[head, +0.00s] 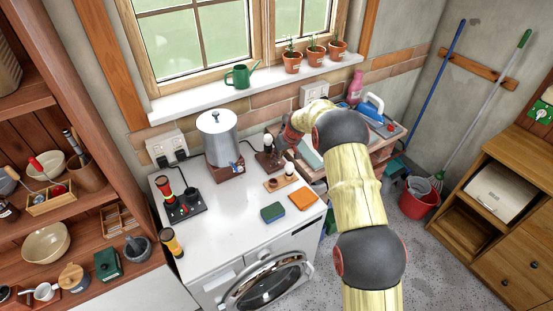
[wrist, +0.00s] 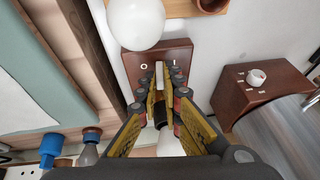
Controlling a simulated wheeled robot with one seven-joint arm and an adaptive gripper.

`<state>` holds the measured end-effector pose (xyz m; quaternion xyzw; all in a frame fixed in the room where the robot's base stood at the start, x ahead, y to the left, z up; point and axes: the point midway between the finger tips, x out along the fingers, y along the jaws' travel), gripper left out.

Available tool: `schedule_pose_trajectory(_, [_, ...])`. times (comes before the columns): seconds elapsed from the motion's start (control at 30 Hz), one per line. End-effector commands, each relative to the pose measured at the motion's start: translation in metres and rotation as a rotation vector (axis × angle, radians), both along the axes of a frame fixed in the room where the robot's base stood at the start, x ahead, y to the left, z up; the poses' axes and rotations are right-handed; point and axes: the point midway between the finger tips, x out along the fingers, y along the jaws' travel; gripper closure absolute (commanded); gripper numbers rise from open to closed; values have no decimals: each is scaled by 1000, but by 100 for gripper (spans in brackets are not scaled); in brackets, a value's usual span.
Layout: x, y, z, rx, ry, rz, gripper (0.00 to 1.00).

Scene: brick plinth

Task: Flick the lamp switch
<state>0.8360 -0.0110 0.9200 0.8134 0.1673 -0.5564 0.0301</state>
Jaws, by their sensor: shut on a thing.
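The lamp (head: 270,159) stands on the white counter in the head view, with a dark brown base and a white bulb on top. In the wrist view its base (wrist: 131,68) carries an O mark on the left and an I mark on the right. A pale switch lever (wrist: 159,74) stands between the marks. My gripper (wrist: 161,84) is at the lever, shut on it, with a fingertip on each side. Behind it, a black socket and part of a white bulb (wrist: 170,145) show between the fingers. The lever's exact tilt is hard to tell.
A wooden holder (head: 272,185) with another white bulb stands in front of the lamp; that bulb (wrist: 135,22) is close to my gripper. The metal urn (head: 217,137) on its brown stand is to the left. A workbench stands right.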

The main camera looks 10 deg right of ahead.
Motion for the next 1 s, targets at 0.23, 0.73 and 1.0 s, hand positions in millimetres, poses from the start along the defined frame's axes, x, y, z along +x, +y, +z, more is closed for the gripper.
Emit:
schedule_pose_trajectory(0.23, [0, -1, -1, -1, 1, 0, 81])
schedule_pose_trajectory(0.73, [-1, -2, 7, -2, -2, 0, 74])
schedule_pose_trajectory(1.0, [-16, -14, 50, -1, -2, -1, 74])
